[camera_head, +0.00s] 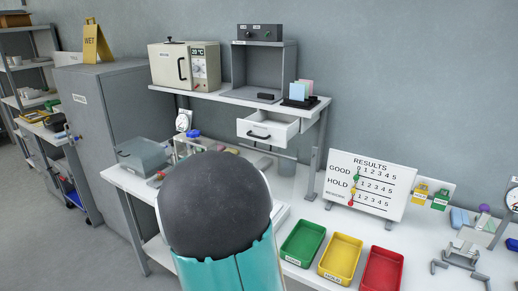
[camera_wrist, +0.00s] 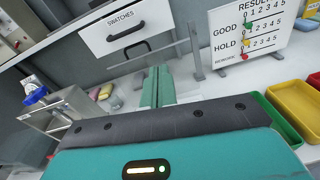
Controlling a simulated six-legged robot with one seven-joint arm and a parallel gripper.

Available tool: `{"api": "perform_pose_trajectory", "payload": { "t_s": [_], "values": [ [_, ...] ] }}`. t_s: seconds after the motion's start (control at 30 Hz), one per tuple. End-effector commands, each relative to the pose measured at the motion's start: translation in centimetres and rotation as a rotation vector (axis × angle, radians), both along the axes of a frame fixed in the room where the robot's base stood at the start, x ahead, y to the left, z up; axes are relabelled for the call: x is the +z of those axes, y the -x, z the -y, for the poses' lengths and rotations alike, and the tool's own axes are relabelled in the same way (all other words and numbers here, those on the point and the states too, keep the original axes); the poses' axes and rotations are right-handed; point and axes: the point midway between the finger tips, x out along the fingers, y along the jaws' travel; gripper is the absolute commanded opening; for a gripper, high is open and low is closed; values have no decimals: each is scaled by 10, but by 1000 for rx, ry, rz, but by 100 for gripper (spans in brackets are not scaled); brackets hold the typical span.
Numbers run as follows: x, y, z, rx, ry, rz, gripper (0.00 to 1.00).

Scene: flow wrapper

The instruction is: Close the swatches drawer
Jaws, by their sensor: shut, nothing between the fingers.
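The swatches drawer (camera_head: 272,127) is white and hangs under the raised shelf in the head view. It stands pulled out, with its open top and inside showing. Its front carries a dark bar handle (camera_head: 260,136). In the wrist view the drawer front (camera_wrist: 108,40) fills the upper left, with the label SWATCHES and the dark handle on it. My gripper (camera_wrist: 157,72) shows as two teal fingers side by side, shut and empty, below the drawer front and apart from it in the picture. My arm hides the gripper in the head view.
The shelf (camera_head: 217,94) above bears an oven (camera_head: 168,66) and a grey open box. A results board (camera_head: 369,185) stands right of the drawer. Green (camera_head: 303,244), yellow (camera_head: 341,257) and red (camera_head: 382,270) trays line the bench front. Shelf posts flank the drawer.

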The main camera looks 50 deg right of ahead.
Motion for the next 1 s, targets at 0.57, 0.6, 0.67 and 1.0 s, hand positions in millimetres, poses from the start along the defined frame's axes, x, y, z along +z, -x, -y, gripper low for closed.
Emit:
{"api": "perform_pose_trajectory", "payload": {
  "t_s": [0.57, 0.6, 0.67, 1.0],
  "values": [
    [-1, -14, 79, 36, 77, -113, 0],
    [-2, -15, 87, 37, 77, -113, 0],
    [-2, -16, 99, 37, 77, -113, 0],
    [-1, -24, 149, 40, 76, -110, 0]
  ]
}}
